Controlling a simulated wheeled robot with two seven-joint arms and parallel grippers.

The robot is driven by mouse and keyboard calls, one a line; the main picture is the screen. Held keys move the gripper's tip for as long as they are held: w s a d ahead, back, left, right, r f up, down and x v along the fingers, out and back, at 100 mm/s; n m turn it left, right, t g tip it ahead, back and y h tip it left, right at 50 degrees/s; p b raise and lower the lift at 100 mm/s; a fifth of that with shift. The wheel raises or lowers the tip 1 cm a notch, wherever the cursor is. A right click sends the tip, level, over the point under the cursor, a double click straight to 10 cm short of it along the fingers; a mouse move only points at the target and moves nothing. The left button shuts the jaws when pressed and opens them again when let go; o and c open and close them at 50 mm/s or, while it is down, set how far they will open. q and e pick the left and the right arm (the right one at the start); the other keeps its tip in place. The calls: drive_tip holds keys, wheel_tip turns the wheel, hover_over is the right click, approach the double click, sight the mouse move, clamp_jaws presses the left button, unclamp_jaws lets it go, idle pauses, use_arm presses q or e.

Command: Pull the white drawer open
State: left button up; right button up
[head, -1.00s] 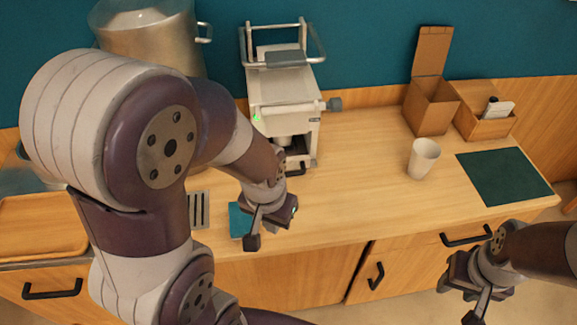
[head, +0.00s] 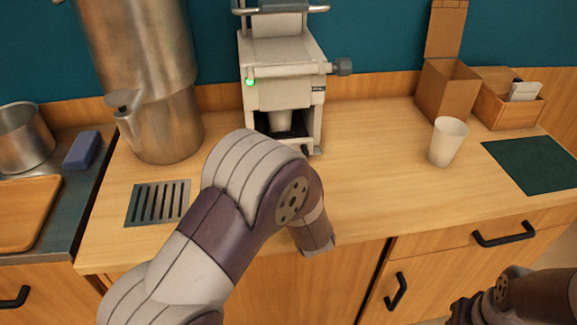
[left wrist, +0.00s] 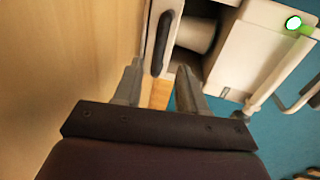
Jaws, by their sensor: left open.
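The white machine (head: 282,75) stands on the counter. Its white drawer sits low at the front, with a dark handle (head: 306,151) mostly hidden by my left arm in the head view. In the left wrist view, the black handle (left wrist: 162,45) shows just beyond my left gripper (left wrist: 158,78). The gripper is open, its fingers either side of the line toward the handle, with nothing held. In the head view my left gripper is hidden behind my arm. My right gripper (head: 468,312) is at the bottom edge, partly cut off and away from the machine.
The counter between machine and cup is clear.

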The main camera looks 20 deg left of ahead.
use_arm(q)
drive_tip(key=x, duration=0.8)
drive_tip(key=shift+w+a+b, duration=0.1)
drive_tip(key=shift+w+b, duration=0.15)
drive_tip(key=shift+b, duration=0.15)
clamp_jaws()
